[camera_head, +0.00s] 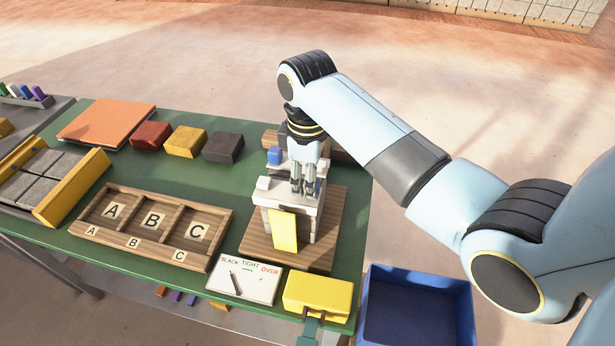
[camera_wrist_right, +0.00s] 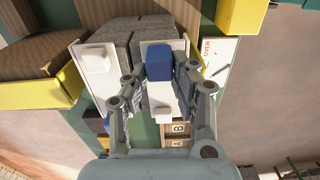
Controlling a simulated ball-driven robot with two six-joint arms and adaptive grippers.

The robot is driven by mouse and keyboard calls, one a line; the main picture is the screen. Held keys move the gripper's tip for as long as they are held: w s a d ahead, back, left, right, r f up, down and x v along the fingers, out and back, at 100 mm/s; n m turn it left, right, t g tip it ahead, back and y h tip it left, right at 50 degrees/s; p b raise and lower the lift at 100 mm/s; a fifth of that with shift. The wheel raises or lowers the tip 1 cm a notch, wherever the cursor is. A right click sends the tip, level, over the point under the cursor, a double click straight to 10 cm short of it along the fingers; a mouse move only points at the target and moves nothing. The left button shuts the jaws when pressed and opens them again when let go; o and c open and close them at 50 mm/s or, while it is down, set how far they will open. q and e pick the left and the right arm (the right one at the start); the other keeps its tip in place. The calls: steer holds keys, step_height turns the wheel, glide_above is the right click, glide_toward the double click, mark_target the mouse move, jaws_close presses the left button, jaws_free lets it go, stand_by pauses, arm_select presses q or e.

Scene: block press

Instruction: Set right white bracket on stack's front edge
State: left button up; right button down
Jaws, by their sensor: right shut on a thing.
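My right gripper (camera_head: 297,188) reaches down over the stack's top. In the wrist view its fingers (camera_wrist_right: 160,88) are shut on the right white bracket (camera_wrist_right: 165,100), with a blue block (camera_wrist_right: 158,62) between them. Another white bracket (camera_wrist_right: 97,58) with a white knob lies beside the held one. My left gripper is out of view.
The stack stands on a wooden board (camera_head: 330,225) at the green table's right end. An A-B-C tray (camera_head: 190,252) is left, with red (camera_head: 151,135), yellow (camera_head: 185,142) and dark (camera_head: 223,147) blocks behind. A yellow box (camera_head: 318,295) and blue bin (camera_head: 418,310) are in front.

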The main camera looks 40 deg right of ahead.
steer(key=c, duration=1)
jaws_free()
step_height(320, 180, up, 7)
steer(key=shift+r, duration=0.2)
